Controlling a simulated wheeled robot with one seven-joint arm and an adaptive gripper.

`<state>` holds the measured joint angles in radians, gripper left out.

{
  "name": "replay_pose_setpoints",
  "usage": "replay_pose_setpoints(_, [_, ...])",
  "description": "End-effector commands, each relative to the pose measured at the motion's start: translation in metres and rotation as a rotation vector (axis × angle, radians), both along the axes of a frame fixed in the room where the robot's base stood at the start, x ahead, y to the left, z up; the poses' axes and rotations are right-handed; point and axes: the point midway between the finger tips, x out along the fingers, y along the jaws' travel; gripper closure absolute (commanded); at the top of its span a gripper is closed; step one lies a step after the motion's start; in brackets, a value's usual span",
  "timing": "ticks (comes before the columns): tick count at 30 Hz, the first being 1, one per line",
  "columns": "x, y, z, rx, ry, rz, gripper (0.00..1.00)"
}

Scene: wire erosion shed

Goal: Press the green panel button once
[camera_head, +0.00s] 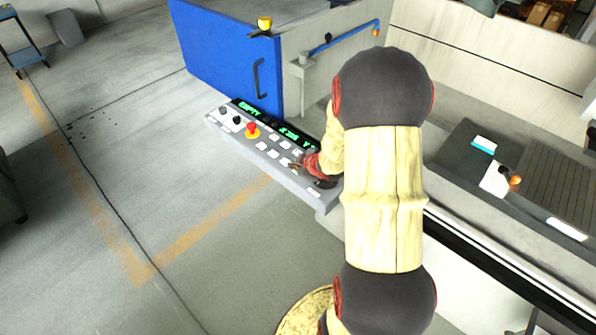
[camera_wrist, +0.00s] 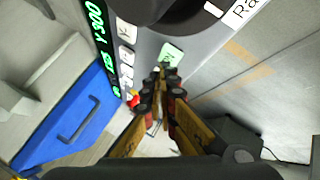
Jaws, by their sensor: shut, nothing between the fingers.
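The grey control panel (camera_head: 222,128) has a green display, white buttons, dark knobs and a red emergency stop. In the wrist view a pale green square button (camera_wrist: 173,52) shows on the panel (camera_wrist: 205,45). My gripper (camera_wrist: 163,72) is shut and empty, and its fingertips overlap the lower edge of that button. I cannot tell whether they touch it. In the head view my gripper (camera_head: 296,167) is at the right part of the panel, partly behind my arm. I cannot make out the green button there.
The red emergency stop (camera_head: 252,128) sits on a yellow base left of my gripper. White buttons (camera_wrist: 127,56) lie close to my fingers. A blue door (camera_head: 222,55) with a handle stands behind the panel. Open floor (camera_head: 225,235) lies in front.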

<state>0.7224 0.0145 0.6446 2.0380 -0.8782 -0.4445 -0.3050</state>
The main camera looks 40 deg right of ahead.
Motion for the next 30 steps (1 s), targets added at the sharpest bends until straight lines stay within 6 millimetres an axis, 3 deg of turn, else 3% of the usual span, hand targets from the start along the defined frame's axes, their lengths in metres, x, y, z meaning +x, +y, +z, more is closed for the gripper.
replay_pose_setpoints(30, [0.0, -0.0001, -0.0078, 0.0, 0.0, 0.0, 1.0])
